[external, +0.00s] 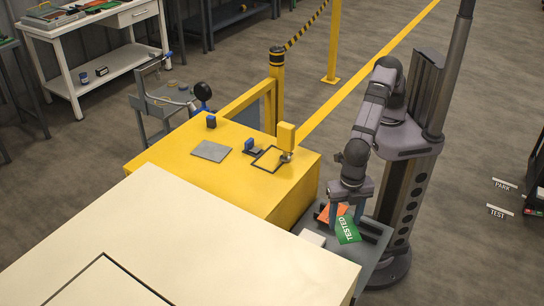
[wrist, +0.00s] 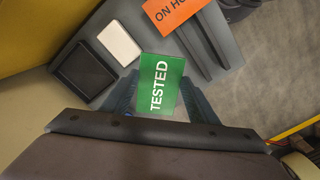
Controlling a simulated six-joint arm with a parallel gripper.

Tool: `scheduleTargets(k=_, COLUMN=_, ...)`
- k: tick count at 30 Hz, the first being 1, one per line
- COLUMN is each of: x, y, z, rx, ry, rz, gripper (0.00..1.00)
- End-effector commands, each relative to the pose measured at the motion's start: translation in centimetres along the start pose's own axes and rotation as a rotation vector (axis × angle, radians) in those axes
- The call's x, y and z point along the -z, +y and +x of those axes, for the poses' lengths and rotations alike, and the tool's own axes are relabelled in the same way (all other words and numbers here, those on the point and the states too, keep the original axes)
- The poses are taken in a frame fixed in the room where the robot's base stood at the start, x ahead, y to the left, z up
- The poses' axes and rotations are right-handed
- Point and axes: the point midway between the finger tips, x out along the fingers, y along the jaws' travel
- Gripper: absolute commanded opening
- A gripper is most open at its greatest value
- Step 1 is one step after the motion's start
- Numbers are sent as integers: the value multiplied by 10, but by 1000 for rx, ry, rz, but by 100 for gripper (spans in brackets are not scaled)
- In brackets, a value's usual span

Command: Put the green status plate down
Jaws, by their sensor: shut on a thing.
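The green status plate reads "TESTED" and shows in the external view (external: 348,230) and in the wrist view (wrist: 161,84). My gripper (external: 345,208) is shut on it, with one finger at each side of the plate in the wrist view (wrist: 160,100). The plate is over or at the grey shelf (external: 372,258) beside my column. I cannot tell whether it touches the shelf. An orange plate (wrist: 173,12), partly cut off and reading "ON HO", lies on the shelf past the green one; it also shows beside my gripper in the external view (external: 325,213).
A black tray (wrist: 83,72) and a white block (wrist: 119,42) sit on the shelf left of the green plate. Dark raised rails (wrist: 206,40) are at its right. The yellow bench (external: 235,180) and the cream top (external: 210,240) stand close by on the left.

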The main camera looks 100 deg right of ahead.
Motion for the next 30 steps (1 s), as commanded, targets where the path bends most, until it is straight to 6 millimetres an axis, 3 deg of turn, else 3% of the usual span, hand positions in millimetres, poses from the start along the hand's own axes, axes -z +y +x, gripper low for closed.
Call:
scheduleTargets(k=5, x=-3, y=23, z=-20, rx=-1, ry=1, rz=84, gripper=27)
scheduleTargets(k=14, x=-26, y=101, z=-75, rx=-1, ry=0, rz=387, gripper=27)
scheduleTargets(k=24, x=-86, y=186, z=-135, rx=-1, ry=0, rz=790, gripper=27)
scheduleTargets(k=30, x=-125, y=218, z=-162, rx=-1, ry=0, rz=988, gripper=27)
